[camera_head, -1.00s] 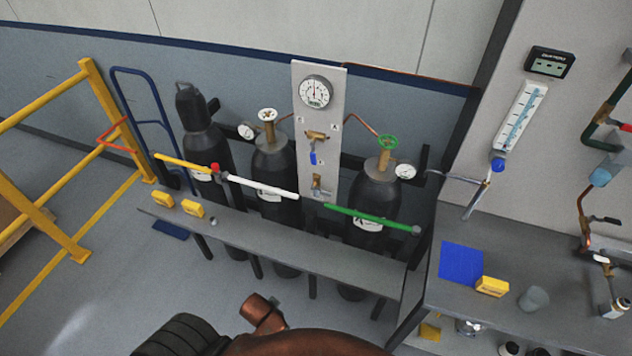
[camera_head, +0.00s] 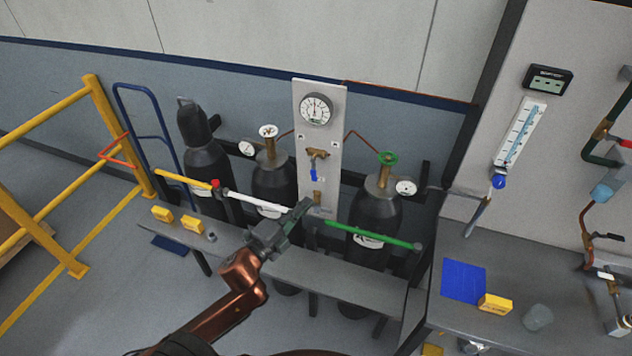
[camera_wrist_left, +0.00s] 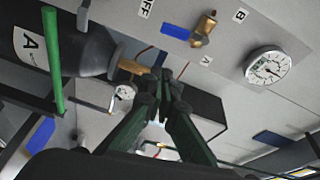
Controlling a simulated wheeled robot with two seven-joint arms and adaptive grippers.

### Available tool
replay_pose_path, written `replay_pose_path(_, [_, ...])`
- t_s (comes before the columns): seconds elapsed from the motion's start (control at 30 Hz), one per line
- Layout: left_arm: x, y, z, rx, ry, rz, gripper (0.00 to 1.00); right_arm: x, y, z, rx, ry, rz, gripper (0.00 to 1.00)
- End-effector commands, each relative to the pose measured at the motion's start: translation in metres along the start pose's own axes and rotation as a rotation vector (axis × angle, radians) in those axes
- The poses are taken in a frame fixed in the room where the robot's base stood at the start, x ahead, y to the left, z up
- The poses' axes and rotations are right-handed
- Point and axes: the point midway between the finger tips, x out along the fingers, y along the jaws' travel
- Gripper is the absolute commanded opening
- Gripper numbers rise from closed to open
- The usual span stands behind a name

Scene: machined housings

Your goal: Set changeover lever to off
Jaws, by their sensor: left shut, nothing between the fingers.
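The changeover lever (camera_head: 313,174) is blue and hangs down from a brass valve (camera_head: 317,154) on the pale upright panel (camera_head: 333,110). In the left wrist view the blue lever (camera_wrist_left: 174,31) points at a partly cut-off label ending in "FF" (camera_wrist_left: 147,7); labels A (camera_wrist_left: 206,61) and B (camera_wrist_left: 240,15) sit nearby. My left gripper (camera_head: 303,205) is shut and empty, below the lever in the head view and apart from it. My right gripper is not in view.
Black cylinders (camera_head: 378,210) stand on both sides of the panel, behind a rail with yellow, white and green (camera_head: 370,234) sections. A round gauge (camera_head: 316,109) tops the panel. A grey bench (camera_head: 335,275) runs in front. Yellow railings (camera_head: 120,135) stand at left.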

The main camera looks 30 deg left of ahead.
Motion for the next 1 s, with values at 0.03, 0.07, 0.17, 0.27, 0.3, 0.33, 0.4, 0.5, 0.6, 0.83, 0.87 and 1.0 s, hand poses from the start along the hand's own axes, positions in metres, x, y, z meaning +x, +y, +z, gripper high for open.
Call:
replay_pose_path(0.03, [0.002,-0.006,-0.004,0.028,0.021,-0.015,0.00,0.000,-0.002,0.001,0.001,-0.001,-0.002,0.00])
replay_pose_path(0.07, [0.004,-0.008,-0.007,0.040,0.030,-0.022,0.00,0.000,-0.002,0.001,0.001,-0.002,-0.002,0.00])
replay_pose_path(0.17, [0.010,-0.011,-0.010,0.053,0.042,-0.031,0.00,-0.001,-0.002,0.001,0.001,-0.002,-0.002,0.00])
replay_pose_path(0.27, [0.023,-0.012,-0.011,0.051,0.043,-0.031,0.00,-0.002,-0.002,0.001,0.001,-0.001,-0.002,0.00])
replay_pose_path(0.3, [0.030,-0.013,-0.011,0.050,0.042,-0.032,0.00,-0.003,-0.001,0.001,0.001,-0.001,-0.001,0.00])
replay_pose_path(0.33, [0.036,-0.013,-0.011,0.050,0.042,-0.032,0.00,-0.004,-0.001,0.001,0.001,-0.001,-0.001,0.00])
replay_pose_path(0.4, [0.050,-0.014,-0.012,0.050,0.042,-0.033,0.00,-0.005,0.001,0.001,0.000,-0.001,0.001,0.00])
replay_pose_path(0.5, [0.070,-0.014,-0.012,0.048,0.041,-0.031,0.00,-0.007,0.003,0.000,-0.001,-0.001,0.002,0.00])
replay_pose_path(0.6, [0.088,-0.014,-0.012,0.047,0.039,-0.030,0.00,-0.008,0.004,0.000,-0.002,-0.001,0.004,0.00])
replay_pose_path(0.83, [0.097,-0.012,0.007,0.050,0.036,-0.025,0.00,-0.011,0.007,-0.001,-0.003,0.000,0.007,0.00])
replay_pose_path(0.87, [0.096,-0.013,0.009,0.050,0.037,-0.026,0.00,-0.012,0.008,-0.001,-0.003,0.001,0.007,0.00])
replay_pose_path(1.0, [0.092,-0.013,0.021,0.048,0.039,-0.026,0.00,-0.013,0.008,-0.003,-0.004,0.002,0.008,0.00])
